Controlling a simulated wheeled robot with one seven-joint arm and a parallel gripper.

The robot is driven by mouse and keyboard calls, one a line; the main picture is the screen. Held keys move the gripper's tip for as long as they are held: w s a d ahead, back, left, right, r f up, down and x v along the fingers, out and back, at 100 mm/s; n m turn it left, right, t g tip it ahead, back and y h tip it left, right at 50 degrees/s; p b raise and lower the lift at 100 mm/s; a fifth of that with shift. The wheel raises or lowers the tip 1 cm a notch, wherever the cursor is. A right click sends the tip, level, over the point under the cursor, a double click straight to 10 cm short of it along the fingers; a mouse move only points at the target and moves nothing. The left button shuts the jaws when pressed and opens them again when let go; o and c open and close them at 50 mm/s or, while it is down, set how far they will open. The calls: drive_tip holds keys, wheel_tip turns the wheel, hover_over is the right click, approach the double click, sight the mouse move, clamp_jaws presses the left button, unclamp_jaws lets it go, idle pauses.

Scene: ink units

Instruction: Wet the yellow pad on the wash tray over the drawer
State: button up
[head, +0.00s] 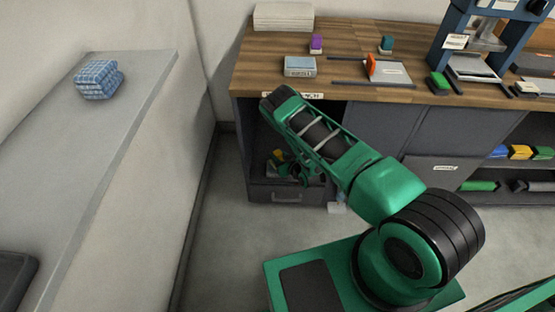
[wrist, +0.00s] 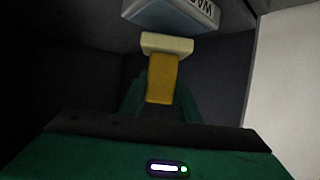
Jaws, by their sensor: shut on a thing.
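My gripper (wrist: 160,100) is shut on the yellow pad (wrist: 163,78), whose yellow body sits between the green fingers. A cream layer (wrist: 167,44) covers its far end. Just beyond it, at the top of the wrist view, is the pale blue-grey wash tray (wrist: 172,16) with partly cut-off lettering. The cream end overlaps the tray's near edge in the picture; I cannot tell whether they touch. In the head view my gripper (head: 297,172) is in the open compartment over the drawer (head: 287,196), with a bit of yellow showing; the arm hides much there.
The dark compartment wall (wrist: 225,75) stands close beside the gripper. The wooden bench top (head: 350,85) above holds a labelled grey-blue box (head: 300,66), small coloured blocks and a blue press frame (head: 452,40). A side counter (head: 100,150) at left bears folded checked cloths (head: 98,79).

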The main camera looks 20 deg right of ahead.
drive_tip(key=shift+r, duration=2.35)
